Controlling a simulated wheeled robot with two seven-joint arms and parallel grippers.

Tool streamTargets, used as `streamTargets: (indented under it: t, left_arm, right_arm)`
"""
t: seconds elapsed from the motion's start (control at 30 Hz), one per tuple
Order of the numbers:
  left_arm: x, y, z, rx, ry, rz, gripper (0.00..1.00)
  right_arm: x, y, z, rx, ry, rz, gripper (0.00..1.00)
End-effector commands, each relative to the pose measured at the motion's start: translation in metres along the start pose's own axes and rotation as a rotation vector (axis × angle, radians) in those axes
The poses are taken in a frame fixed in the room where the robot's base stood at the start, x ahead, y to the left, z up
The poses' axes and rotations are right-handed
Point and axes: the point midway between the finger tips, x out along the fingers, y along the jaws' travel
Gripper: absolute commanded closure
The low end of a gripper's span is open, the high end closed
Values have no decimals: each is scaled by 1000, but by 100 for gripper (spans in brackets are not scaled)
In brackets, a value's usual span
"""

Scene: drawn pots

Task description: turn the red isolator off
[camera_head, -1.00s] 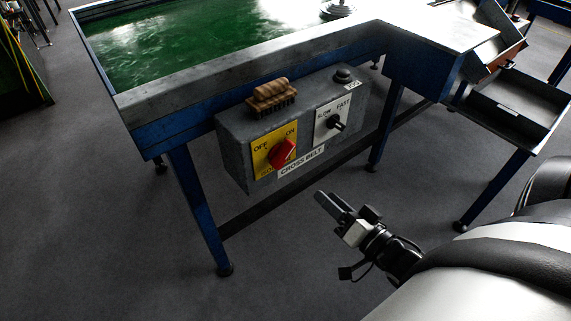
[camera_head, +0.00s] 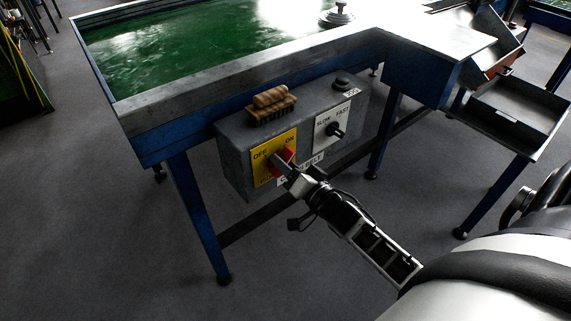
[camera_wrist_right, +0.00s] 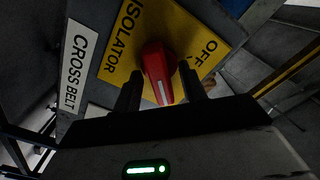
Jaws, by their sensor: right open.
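The red isolator knob (camera_head: 287,157) sits on a yellow plate (camera_head: 262,166) on the front of a grey control box. In the head view my right gripper (camera_head: 284,168) is at the knob and covers part of it. In the right wrist view the red knob (camera_wrist_right: 158,72) lies between the two dark fingers of the open right gripper (camera_wrist_right: 160,92). I cannot tell whether they touch it. Its white line points down in that view, away from the OFF label (camera_wrist_right: 210,48). The ON label shows only in the head view. My left gripper is not in view.
The grey box (camera_head: 232,152) also carries a black SLOW/FAST knob (camera_head: 335,130), a dark button (camera_head: 342,84) on top and a wooden brush (camera_head: 271,104) on top. A blue-framed table (camera_head: 185,200) with a green belt (camera_head: 190,45) stands behind. The floor in front is clear.

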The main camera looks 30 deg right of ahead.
Motion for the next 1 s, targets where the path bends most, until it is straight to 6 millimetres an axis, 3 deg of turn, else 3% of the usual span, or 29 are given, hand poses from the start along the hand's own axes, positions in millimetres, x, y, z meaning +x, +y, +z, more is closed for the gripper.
streamTargets:
  t: [0.3,0.47,0.77,1.0]
  left_arm:
    - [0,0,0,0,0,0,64]
    - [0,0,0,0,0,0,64]
    - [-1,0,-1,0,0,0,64]
    - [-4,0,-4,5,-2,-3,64]
  right_arm:
    - [3,0,0,1,0,0,58]
    - [2,0,0,1,0,0,100]
    - [2,-1,0,-17,0,0,100]
    - [2,-2,-1,-125,0,1,100]
